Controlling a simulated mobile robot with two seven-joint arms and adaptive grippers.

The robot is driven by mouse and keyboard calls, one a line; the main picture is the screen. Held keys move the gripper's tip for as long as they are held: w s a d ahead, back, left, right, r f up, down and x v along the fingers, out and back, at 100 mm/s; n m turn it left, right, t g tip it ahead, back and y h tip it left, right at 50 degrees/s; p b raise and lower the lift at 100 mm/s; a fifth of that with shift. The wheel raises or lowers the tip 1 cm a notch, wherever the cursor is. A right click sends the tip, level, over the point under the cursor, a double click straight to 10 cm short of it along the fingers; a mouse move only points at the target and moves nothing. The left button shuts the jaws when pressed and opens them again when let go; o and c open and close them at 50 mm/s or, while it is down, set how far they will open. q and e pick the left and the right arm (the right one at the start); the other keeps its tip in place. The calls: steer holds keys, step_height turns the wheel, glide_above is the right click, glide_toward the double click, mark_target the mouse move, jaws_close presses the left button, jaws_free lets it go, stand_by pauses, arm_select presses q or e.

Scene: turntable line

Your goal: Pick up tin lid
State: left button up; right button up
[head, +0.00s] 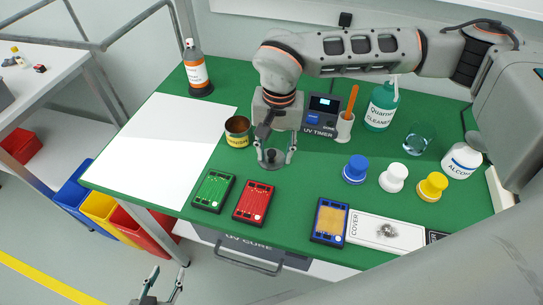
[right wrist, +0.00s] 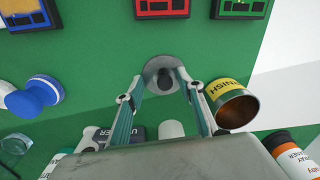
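The tin lid (head: 271,160) is a grey metal disc with a round knob, lying on the green table mat to the right of the open varnish tin (head: 238,132). My right gripper (head: 275,154) reaches down over the lid with its fingers apart, one on each side. In the right wrist view the lid (right wrist: 160,74) shows between and just beyond the open fingertips (right wrist: 164,84), with a gap on both sides of the knob. The varnish tin (right wrist: 232,105) is close beside one finger there. My left gripper (head: 162,288) is open and empty at the bottom edge, off the table.
Green (head: 213,190) and red (head: 254,203) boards lie in front of the lid. The UV timer (head: 320,115) and a cup with an orange-handled tool (head: 345,126) stand behind. Blue, white and yellow stoppers (head: 394,178) are to the right. A white sheet (head: 160,145) lies left.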

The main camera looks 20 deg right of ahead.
jaws_close()
steer(key=shift+s, duration=0.1)
